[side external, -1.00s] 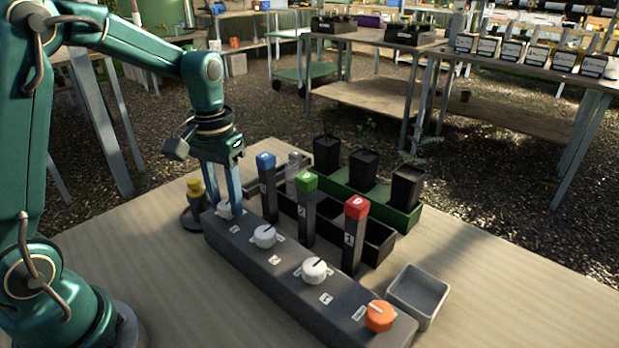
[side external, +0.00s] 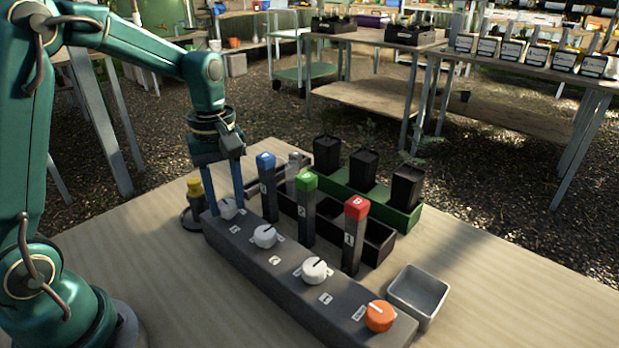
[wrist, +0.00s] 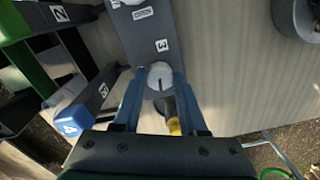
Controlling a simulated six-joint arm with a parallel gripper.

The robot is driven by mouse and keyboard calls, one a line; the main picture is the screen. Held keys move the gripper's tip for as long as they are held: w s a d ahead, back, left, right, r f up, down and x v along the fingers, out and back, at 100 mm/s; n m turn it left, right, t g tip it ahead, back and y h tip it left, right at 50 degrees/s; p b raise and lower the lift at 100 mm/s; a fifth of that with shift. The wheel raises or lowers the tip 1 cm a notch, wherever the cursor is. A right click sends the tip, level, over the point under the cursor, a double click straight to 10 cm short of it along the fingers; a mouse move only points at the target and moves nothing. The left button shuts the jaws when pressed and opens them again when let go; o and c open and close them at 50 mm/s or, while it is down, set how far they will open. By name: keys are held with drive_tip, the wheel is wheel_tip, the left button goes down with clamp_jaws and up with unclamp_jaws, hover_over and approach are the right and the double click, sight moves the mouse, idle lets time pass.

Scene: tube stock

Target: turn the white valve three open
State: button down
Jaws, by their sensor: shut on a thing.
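The white valve three is a round knob (side external: 228,209) at the far left end of the dark valve block (side external: 290,293). In the wrist view the same knob (wrist: 160,76) sits beside the label 3, with a short dark pointer line on its top. My gripper (side external: 224,205) points straight down with one blue finger on each side of this knob, shut on it. In the wrist view the gripper (wrist: 159,82) also has its fingers against the knob's two sides. The fingers partly hide the knob in the side view.
Two more white knobs (side external: 264,236) (side external: 314,270) and an orange knob (side external: 379,316) follow along the block. Posts with blue (side external: 265,160), green (side external: 306,181) and red (side external: 357,207) caps stand close behind. A yellow-topped item (side external: 195,188) stands left. A grey tray (side external: 418,292) lies right.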

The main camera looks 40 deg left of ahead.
sight(228, 205)
drive_tip(key=shift+n, duration=0.9)
drive_tip(key=shift+c, duration=2.2)
unclamp_jaws()
wheel_tip(228, 205, up, 4)
drive_tip(key=shift+w+f, duration=0.1)
drive_tip(key=shift+r, duration=0.7)
drive_tip(key=shift+d, duration=0.1)
